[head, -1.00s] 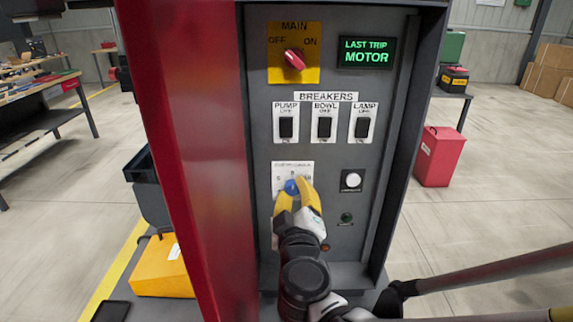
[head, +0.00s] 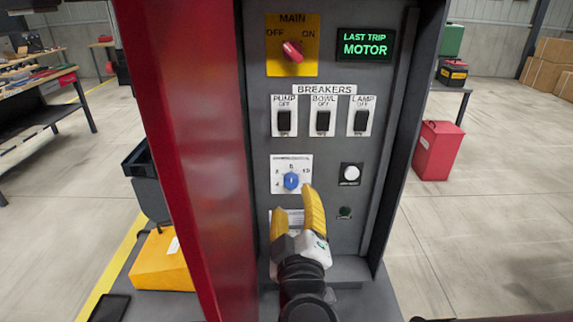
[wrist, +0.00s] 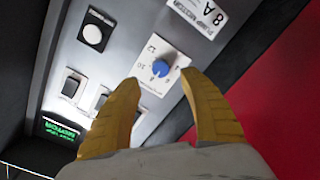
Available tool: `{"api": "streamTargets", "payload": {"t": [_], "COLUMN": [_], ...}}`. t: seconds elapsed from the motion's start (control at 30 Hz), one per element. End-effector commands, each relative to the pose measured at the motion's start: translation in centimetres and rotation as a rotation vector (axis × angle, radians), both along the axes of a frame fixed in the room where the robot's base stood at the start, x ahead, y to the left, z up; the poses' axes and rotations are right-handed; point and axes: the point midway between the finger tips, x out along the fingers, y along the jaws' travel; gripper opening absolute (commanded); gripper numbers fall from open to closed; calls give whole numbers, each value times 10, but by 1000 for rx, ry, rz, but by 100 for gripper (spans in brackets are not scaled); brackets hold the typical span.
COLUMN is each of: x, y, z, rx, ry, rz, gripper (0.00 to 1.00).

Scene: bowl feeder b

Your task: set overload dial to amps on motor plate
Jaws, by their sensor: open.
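The blue overload dial (head: 291,181) sits on a white numbered plate on the grey panel. It also shows in the wrist view (wrist: 160,68), where 10 and 12 are readable; I cannot tell surely which number its pointer marks. The motor plate (wrist: 200,14) reads PUMP MOTOR 8 A. In the head view a white label below the dial is mostly hidden behind my fingers. My gripper (head: 293,201) is open and empty, with yellow fingers just below the dial and apart from it. In the wrist view the fingers (wrist: 158,80) stand either side of the dial's lower edge.
Above the dial are the PUMP, BOWL and LAMP breakers (head: 323,117), the red main switch (head: 293,51) and a display reading LAST TRIP MOTOR (head: 366,44). A white button (head: 351,174) is right of the dial. A red cabinet wall (head: 185,150) stands close on the left.

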Motion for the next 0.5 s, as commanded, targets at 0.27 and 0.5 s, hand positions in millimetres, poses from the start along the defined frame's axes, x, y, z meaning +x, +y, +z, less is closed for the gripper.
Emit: {"api": "streamTargets", "payload": {"t": [0.27, 0.5], "x": [-41, -47], "y": [1, 0], "z": [2, 2], "rx": [0, 0], "ry": [0, 0], "rz": [3, 0], "gripper": [51, 51]}}
